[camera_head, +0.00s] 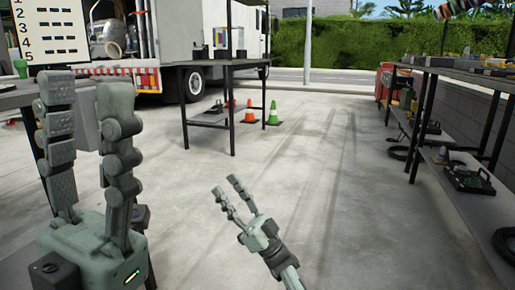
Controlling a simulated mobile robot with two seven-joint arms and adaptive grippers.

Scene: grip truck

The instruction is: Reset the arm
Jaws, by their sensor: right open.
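My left gripper (87,82) stands large at the left of the head view, with its fingers pointing up and spread apart. A plain grey surface shows between and behind its fingers; I cannot tell how far behind them it is. My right gripper (226,185) is smaller, near the bottom centre over the concrete floor. Its two fingers are apart, and nothing is between them.
A grey table edge (18,98) is close behind my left gripper. A dark table (232,64) stands ahead, with orange cones and a green cone (273,114) beside it. A white truck (180,30) is behind. Shelving (460,200) lines the right. The central floor is clear.

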